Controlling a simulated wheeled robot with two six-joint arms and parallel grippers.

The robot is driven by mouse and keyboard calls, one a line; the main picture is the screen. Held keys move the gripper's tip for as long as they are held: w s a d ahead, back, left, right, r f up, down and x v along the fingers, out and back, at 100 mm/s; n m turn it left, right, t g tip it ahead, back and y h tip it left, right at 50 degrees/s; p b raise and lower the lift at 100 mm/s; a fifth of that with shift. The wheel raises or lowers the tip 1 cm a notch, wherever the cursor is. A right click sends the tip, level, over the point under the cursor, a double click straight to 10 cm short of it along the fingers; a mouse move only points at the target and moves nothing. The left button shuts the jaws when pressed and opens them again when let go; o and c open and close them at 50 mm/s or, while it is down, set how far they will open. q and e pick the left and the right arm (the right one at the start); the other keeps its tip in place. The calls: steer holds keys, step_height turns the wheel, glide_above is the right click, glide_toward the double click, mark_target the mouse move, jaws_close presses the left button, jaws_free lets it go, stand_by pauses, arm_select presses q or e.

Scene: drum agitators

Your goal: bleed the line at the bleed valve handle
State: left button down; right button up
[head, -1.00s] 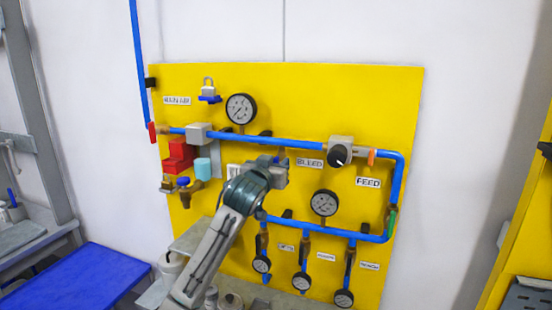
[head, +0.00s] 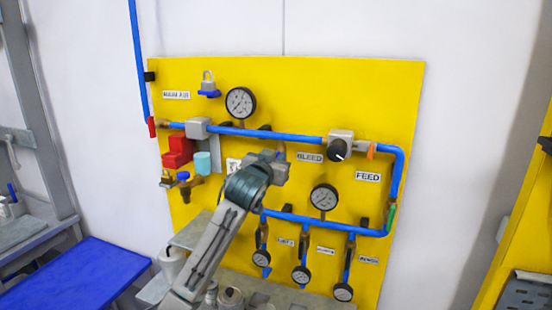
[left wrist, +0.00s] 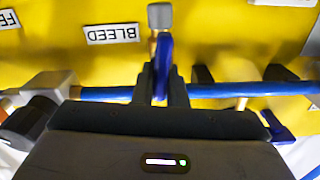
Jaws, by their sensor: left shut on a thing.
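The bleed valve handle (left wrist: 163,62) is a blue lever. In the left wrist view it stands between my left gripper's two dark fingers (left wrist: 162,85), which are shut on it. The valve's grey end (left wrist: 159,15) shows beyond it, and the BLEED label (left wrist: 112,33) is upside down to its left. In the head view, my left gripper (head: 281,162) is at the panel, below the upper blue pipe and left of the BLEED label (head: 309,157). There, the gripper mostly hides the handle. My right gripper is not in view.
The yellow panel (head: 400,90) carries blue pipes (head: 275,136), a large upper gauge (head: 240,102), a black knob (head: 337,149) and a lower gauge (head: 324,197). Red blocks (head: 178,152) are at left. Several small gauges hang below. A blue-topped table (head: 75,278) stands at lower left.

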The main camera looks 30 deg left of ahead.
arm_select(q)
steer(key=m, duration=0.4)
steer(key=shift+d, duration=0.3)
steer(key=shift+w+d+f+m, duration=0.15)
steer(key=shift+f+m, duration=0.1)
steer(key=shift+m, duration=1.8)
steer(key=shift+s+d+f+m, duration=0.1)
steer(key=shift+f+m, duration=0.2)
steer(key=shift+m, duration=1.8)
steer(key=shift+w+d+f+m, duration=0.15)
steer(key=shift+f+m, duration=0.1)
steer(key=shift+m, duration=1.8)
steer(key=c, duration=1.5)
jaws_free()
steer(key=shift+o, duration=0.2)
steer(key=shift+s, duration=0.1)
